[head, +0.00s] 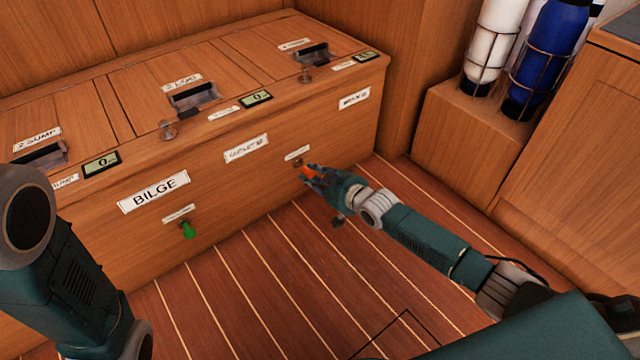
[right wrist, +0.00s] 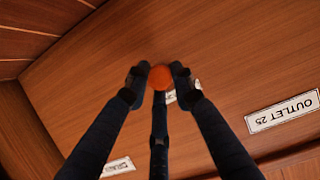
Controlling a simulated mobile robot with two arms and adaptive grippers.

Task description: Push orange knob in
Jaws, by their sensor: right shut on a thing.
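The orange knob (head: 308,172) sits on the front face of the wooden bilge chest (head: 225,185), right of centre in the head view. My right gripper (head: 313,176) is at the knob, with its fingers shut around it. In the right wrist view the knob (right wrist: 161,77) shows round and orange between the fingertips of the right gripper (right wrist: 158,84). The knob's stem and how far it stands out from the panel are hidden. Only part of my left arm shows at the left of the head view; its gripper is out of view.
A green knob (head: 187,230) sits lower left on the same front. Labels and small displays (head: 257,98) line the chest's top. White (head: 496,45) and blue (head: 545,55) cylinders stand in racks at the right. The striped floor (head: 270,285) before the chest is clear.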

